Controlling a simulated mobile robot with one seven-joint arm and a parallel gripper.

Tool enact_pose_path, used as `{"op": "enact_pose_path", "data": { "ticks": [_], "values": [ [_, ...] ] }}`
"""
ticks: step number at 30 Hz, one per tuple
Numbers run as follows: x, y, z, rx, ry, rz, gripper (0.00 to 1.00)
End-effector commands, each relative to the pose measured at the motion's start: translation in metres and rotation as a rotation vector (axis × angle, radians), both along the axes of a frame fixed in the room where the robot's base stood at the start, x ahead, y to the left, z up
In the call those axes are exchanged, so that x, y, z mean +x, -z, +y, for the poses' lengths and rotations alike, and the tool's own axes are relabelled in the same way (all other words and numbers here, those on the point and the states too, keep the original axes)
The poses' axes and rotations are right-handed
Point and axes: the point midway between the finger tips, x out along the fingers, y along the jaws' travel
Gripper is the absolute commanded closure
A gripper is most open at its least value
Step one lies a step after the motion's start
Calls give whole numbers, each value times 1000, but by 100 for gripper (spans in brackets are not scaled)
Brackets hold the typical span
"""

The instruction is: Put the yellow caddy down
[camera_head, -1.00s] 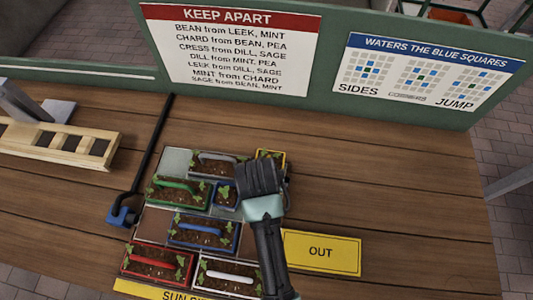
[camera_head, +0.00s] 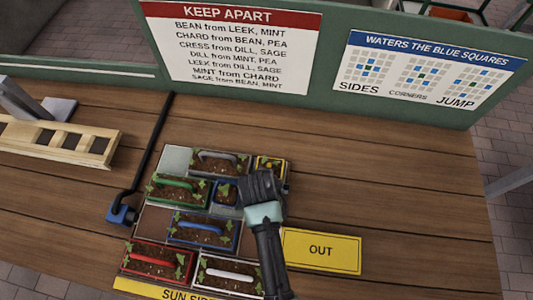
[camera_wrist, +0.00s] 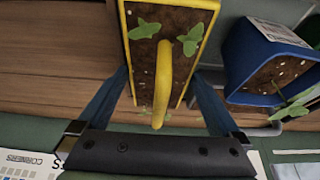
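The yellow caddy (camera_head: 271,162) sits upright in the far right corner of the planting tray, with soil and green seedlings. Its near part is hidden by my gripper (camera_head: 262,184) in the head view. In the wrist view the yellow caddy (camera_wrist: 128,62) lies between and beyond the two blue fingers of my gripper (camera_wrist: 163,78). The fingers are spread wide, with clear space on both sides of the caddy's arched handle (camera_wrist: 163,70). My gripper appears empty.
A small blue caddy (camera_head: 224,194) stands beside it. Grey (camera_head: 218,156), green (camera_head: 173,184), larger blue (camera_head: 205,232), red (camera_head: 150,262) and white (camera_head: 232,275) caddies fill other tray places. A yellow OUT pad (camera_head: 321,251) lies bare at right. The right tabletop (camera_head: 410,190) is clear.

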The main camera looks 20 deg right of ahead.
Motion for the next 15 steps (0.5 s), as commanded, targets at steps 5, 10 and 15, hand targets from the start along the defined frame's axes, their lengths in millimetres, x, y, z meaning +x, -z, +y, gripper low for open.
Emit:
{"op": "enact_pose_path", "data": {
  "ticks": [5,10,15],
  "values": [
    [0,-5,0,-1,0,-1,0],
    [-5,-22,4,-1,-1,-3,0],
    [-16,-54,12,-1,-2,-4,0]
  ]
}}
